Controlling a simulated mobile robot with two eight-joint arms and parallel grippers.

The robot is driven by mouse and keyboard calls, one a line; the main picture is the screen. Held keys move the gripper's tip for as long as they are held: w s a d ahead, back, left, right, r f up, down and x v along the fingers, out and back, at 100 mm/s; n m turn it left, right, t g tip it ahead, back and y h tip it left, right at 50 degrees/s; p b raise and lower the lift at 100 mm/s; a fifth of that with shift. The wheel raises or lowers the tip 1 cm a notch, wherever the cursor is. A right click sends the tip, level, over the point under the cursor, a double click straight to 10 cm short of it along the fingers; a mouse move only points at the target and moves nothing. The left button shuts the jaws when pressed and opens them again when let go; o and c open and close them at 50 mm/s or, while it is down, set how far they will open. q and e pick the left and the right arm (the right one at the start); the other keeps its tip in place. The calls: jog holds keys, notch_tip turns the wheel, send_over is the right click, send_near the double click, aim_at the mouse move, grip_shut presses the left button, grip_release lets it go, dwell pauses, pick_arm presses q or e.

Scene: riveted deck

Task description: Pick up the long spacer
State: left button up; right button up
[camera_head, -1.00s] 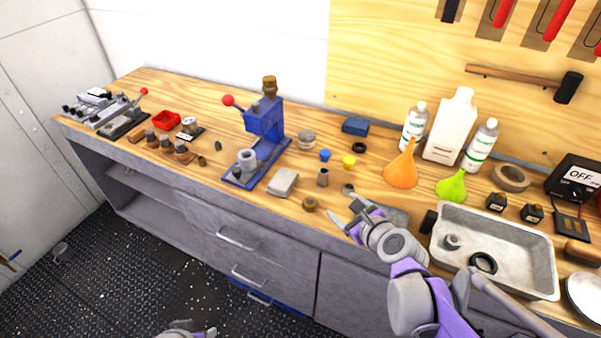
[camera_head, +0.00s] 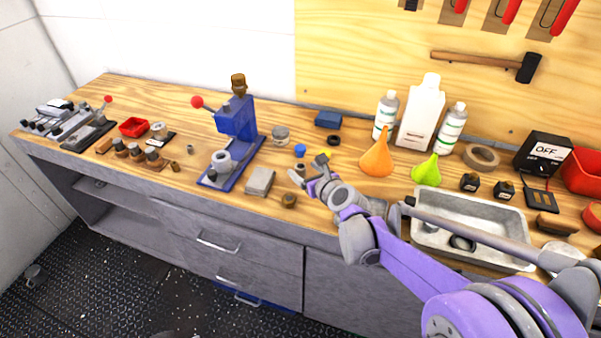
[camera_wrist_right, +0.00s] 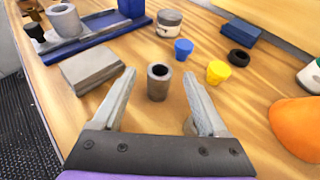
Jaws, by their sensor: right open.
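The long spacer, a short upright grey hollow cylinder (camera_wrist_right: 159,82), stands on the wooden bench top. In the head view it shows small (camera_head: 300,168) beside my right gripper (camera_head: 309,174), partly crowded by the fingers. In the right wrist view my right gripper (camera_wrist_right: 164,103) is open, with one finger on each side of the spacer. The spacer stands a little ahead of the fingertips' gap, and no contact shows. My left gripper is not in view.
A grey block (camera_wrist_right: 91,70) lies close to the left finger. Blue (camera_wrist_right: 183,49) and yellow (camera_wrist_right: 217,72) small funnels stand behind and to the right. A blue press (camera_head: 235,135) stands to the left, an orange funnel (camera_head: 377,155) and metal tray (camera_head: 470,215) to the right.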

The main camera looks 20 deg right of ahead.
jog(key=shift+x, duration=0.85)
jog(key=shift+s, duration=0.1)
grip_shut()
